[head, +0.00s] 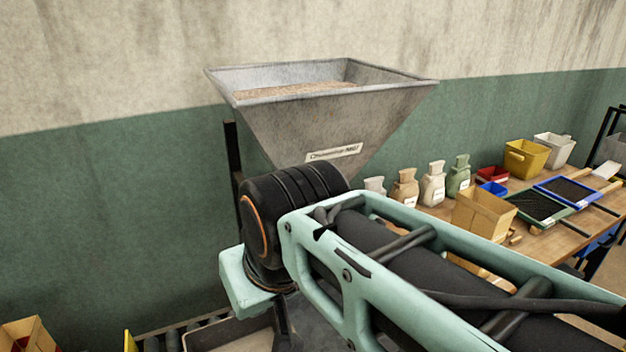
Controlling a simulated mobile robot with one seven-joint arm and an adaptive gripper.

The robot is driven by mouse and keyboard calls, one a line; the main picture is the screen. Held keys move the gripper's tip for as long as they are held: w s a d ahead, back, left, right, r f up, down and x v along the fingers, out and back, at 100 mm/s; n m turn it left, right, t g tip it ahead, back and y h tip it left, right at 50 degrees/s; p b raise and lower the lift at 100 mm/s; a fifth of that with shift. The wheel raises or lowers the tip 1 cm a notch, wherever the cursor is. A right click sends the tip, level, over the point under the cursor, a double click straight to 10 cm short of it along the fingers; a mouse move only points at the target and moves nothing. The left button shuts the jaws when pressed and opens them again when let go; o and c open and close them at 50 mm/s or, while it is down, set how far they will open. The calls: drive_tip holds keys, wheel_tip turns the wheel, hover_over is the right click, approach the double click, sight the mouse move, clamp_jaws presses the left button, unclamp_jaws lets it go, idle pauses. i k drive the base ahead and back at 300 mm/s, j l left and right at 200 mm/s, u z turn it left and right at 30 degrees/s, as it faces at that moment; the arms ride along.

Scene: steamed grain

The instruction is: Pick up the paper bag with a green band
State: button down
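I see no paper bag that clearly shows a green band. Several small sacks with tied tops stand in a row at the back of the wooden table: a pale one (375,185), a tan one (405,188), a cream one (433,184) and an all-green one (459,176). An open tan paper container (484,213) stands in front of them, with no band visible on it. Another tan container (28,335) is cut off at the bottom left, with something red by it. My arm crosses the foreground and hides part of the table. My gripper is not in view.
A large metal hopper (330,110) filled with grain stands behind my arm. The table (520,186) also holds a yellow bin (526,158), a white bin (555,150), a red tray (492,174) and framed dark trays (540,205). Conveyor rollers (180,330) run below.

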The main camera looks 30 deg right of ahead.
sight(477, 211)
drive_tip(key=z, duration=2.2)
drive_tip(key=u, duration=2.15)
drive_tip(key=z, duration=2.1)
drive_tip(key=i+l, duration=0.3)
drive_tip(key=l, duration=0.15)
drive_tip(key=j+u, duration=0.05)
